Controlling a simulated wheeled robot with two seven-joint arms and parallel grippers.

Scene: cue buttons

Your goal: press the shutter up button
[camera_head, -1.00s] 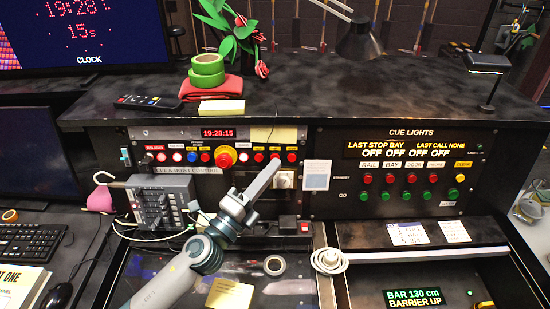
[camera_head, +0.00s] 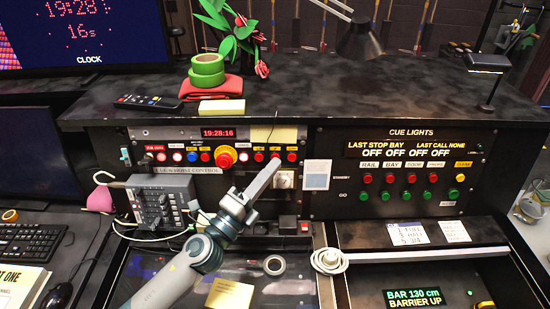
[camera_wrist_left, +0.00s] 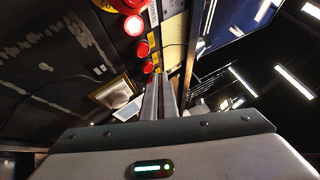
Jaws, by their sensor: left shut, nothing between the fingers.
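A control panel (camera_head: 140,133) with a row of coloured buttons stands under the shelf at left centre. Small red buttons (camera_head: 292,157) sit at the row's right end; they also show in the left wrist view (camera_wrist_left: 142,48), one of them lit. Their labels are too small to read, so I cannot tell which is the shutter up button. My left gripper (camera_head: 275,166) is shut and empty, its fingertips pointing up at the panel just below these red buttons. In the left wrist view the fingers (camera_wrist_left: 161,82) point toward the button row. Contact cannot be told. My right gripper is not in view.
A large red button with a yellow surround (camera_head: 225,157) sits left of the small ones. A grey control box (camera_head: 160,200) with cables stands at left. The cue lights panel (camera_head: 410,170) is at right.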

